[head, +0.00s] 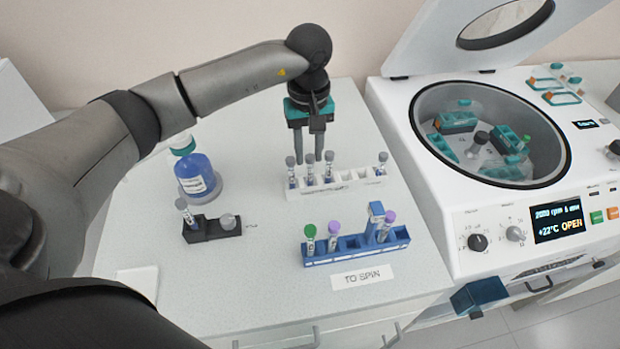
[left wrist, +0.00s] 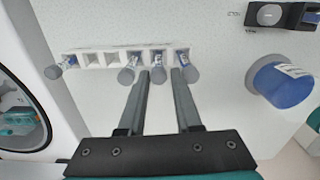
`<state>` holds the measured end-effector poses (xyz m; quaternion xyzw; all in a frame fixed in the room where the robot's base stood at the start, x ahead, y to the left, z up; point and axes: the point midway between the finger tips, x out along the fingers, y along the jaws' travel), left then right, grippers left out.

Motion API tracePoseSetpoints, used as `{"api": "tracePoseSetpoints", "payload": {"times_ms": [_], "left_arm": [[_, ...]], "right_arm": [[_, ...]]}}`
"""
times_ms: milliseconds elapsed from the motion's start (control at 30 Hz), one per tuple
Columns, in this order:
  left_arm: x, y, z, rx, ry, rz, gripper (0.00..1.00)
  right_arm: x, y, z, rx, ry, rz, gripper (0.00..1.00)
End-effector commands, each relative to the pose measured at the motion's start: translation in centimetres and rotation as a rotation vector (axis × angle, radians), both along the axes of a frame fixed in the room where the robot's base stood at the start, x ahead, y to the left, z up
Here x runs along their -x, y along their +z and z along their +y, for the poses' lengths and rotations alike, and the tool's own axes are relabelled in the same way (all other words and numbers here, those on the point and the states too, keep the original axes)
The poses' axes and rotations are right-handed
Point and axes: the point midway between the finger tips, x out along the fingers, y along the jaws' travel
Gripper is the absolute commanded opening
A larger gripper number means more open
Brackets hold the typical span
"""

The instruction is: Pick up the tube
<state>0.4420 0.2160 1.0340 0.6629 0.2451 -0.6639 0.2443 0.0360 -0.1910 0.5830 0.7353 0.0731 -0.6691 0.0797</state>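A white rack (head: 350,178) stands at the back of the bench and holds several grey-capped tubes. Three are together at its left end, including the middle one (head: 309,168); a single tube (head: 381,163) is at the right end. The rack also shows in the left wrist view (left wrist: 104,58). My left gripper (head: 315,158) points down just behind the left group, open and empty. In the left wrist view its fingertips (left wrist: 161,72) lie on either side of the middle tube (left wrist: 157,74) of that group; I cannot tell their height against its cap. My right gripper is out of view.
A blue rack (head: 345,251) with green- and purple-capped tubes stands in front by the "TO SPIN" label (head: 362,277). A dark holder (head: 211,232) and blue bottle (head: 196,176) are left. An open centrifuge (head: 490,220) stands right. The front left bench is mostly clear.

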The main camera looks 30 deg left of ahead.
Motion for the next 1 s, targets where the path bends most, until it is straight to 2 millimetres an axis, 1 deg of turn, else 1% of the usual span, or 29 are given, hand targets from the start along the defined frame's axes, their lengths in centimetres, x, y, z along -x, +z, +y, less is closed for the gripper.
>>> {"api": "tracePoseSetpoints", "payload": {"times_ms": [167,233,400,500,600,767,867,1000], "left_arm": [[0.0,-0.8,-0.1,0.001,0.0,-0.002,0.33],[0.0,-1.5,-0.1,0.002,0.0,-0.001,0.33],[0.2,-4.2,-0.4,0.001,-0.001,0.0,0.33],[0.1,-5.3,-0.3,0.002,0.0,-0.001,0.33],[0.1,-5.6,-0.3,0.001,0.0,-0.002,0.33],[0.1,-5.4,-0.3,0.0,0.0,-0.003,0.33],[0.1,-5.4,-0.3,0.0,0.0,-0.003,0.24],[0.1,-5.4,-0.3,0.001,0.0,-0.002,0.08]], "right_arm": [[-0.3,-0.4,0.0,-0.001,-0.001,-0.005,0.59],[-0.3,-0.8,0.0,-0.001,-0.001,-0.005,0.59],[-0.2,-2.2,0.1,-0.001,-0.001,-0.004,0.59],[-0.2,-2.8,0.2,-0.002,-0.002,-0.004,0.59],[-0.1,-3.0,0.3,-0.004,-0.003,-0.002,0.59],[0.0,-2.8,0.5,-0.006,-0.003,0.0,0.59],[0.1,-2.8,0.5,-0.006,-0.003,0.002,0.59],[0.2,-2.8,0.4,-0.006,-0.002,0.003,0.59]]}}
